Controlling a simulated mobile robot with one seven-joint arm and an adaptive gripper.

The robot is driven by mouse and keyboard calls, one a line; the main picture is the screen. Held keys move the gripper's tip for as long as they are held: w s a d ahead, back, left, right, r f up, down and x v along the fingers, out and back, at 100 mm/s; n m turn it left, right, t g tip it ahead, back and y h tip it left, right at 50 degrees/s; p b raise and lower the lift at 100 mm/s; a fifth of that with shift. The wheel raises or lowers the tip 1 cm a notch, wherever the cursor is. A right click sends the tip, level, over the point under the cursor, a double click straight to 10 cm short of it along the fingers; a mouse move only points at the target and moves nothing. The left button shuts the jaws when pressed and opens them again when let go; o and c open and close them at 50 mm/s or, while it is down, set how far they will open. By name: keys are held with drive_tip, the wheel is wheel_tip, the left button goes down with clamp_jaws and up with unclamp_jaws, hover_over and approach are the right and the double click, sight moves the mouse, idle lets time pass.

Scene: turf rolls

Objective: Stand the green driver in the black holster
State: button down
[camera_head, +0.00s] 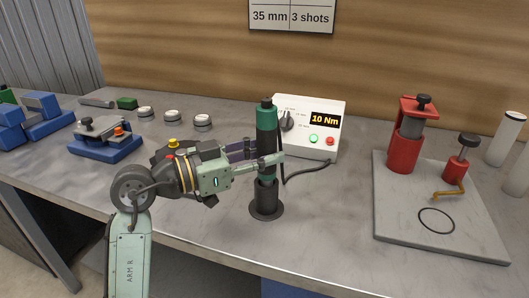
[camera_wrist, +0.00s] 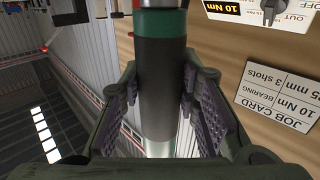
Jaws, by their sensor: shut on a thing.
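The green driver (camera_head: 266,118) is upright in the head view, with a dark cap on top and a dark band around its middle. My gripper (camera_head: 262,160) is shut on its lower part from the left. In the wrist view the driver (camera_wrist: 163,75) stands between my gripper's two padded fingers (camera_wrist: 160,105). The black holster (camera_head: 266,196) stands on the bench directly below, with a round flange at its foot. The driver is in line with the holster, its lower end at the holster's mouth. Fingers partly cover this region, so I cannot tell how deep it sits.
A white controller (camera_head: 310,125) reading 10 Nm stands close behind, with a dark cable running beside the holster. A grey plate (camera_head: 405,235) with red tools lies right. A blue fixture (camera_head: 105,147) and several round pucks lie left. The bench front is clear.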

drive_tip(key=c, duration=1.2)
unclamp_jaws()
drive_tip(key=shift+a+r, duration=0.1)
drive_tip(key=shift+r, duration=0.05)
drive_tip(key=b+v, duration=0.3)
drive_tip(key=v, duration=0.9)
drive_tip(key=shift+s, duration=0.1)
